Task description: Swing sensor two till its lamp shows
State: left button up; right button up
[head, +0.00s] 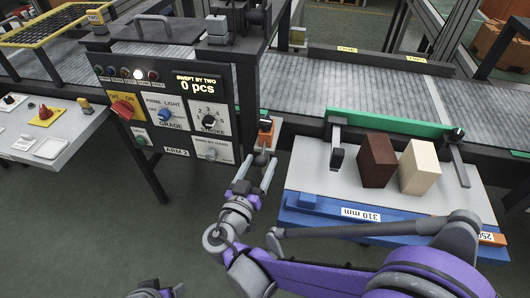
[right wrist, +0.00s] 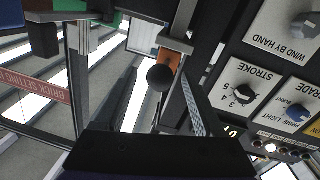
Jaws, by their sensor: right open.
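An orange block with a dark ball-shaped knob (head: 266,131) sticks out at the right edge of the control panel, by the conveyor. I cannot read a label or a lit lamp on it, so I cannot tell whether it is sensor two. In the right wrist view its dark ball (right wrist: 160,78) lies ahead, between the lines of my fingers. My right gripper (head: 256,172) is open and empty just in front of it; its fingers (right wrist: 160,108) show gaps on both sides of the ball. Part of my left gripper (head: 157,291) shows at the bottom edge; its fingers are cut off.
The control panel (head: 170,137) stands close on the left, with knobs, one white lit lamp (head: 138,74) and a display reading 0 pcs. A table (head: 310,170) with a brown block (head: 376,160) and a cream block (head: 419,167) stands right. The conveyor (head: 300,78) runs behind.

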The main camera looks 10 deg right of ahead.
aim_at(264, 143)
jog(key=shift+x, duration=2.3)
jog(key=shift+c, duration=0.2)
grip_shut()
